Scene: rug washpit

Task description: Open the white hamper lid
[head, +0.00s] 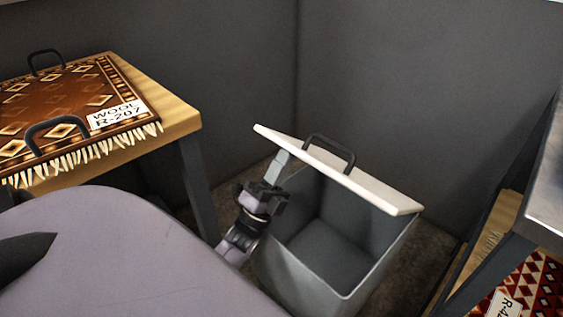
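The hamper (372,262) is a grey open box on the floor at the centre right. Its white lid (375,190) is raised and tilted, with a dark handle (330,152) on top. The inside shows through the gap and looks empty. My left gripper (277,166) is at the hamper's left side, with its fingertips up against or just under the lid's left part. Its fingers overlap in this view, so I cannot tell whether they are apart or closed. My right gripper is not in view.
A wooden table (178,112) at the left bears a patterned brown rug (60,92) with dark handles and a label. At the right stands a metal-topped bench (545,205) with a red patterned rug (530,290) below it. Grey walls close in behind the hamper.

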